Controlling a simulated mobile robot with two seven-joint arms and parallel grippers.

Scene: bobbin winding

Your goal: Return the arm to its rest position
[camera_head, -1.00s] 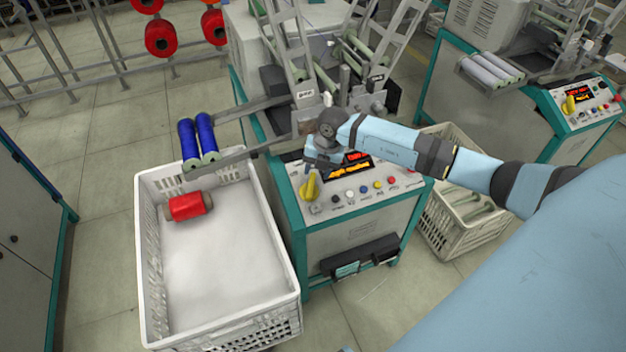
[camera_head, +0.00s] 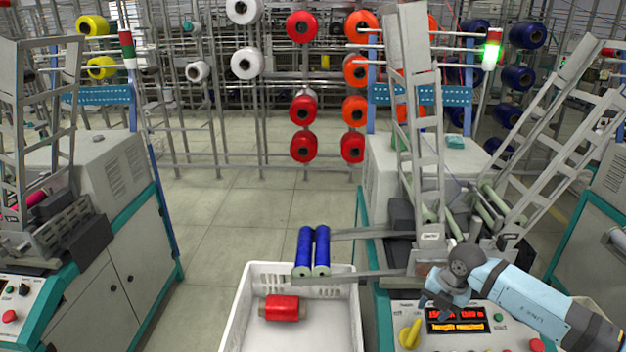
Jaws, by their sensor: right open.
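My right arm comes in from the lower right, light blue with dark grey joints. Its gripper (camera_head: 436,301) is open and small in the view. It is over the upper left part of the winding machine's control panel (camera_head: 480,341), just above the lit display (camera_head: 457,321). I cannot tell its exact height over the panel. Nothing shows between its fingers. My left gripper is not in view.
A white crate (camera_head: 240,310) left of the panel holds a red bobbin (camera_head: 282,308). Two blue bobbins (camera_head: 313,250) lie on rails above its far edge. Another machine (camera_head: 110,215) stands left. Open floor (camera_head: 225,235) lies between, with yarn racks behind.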

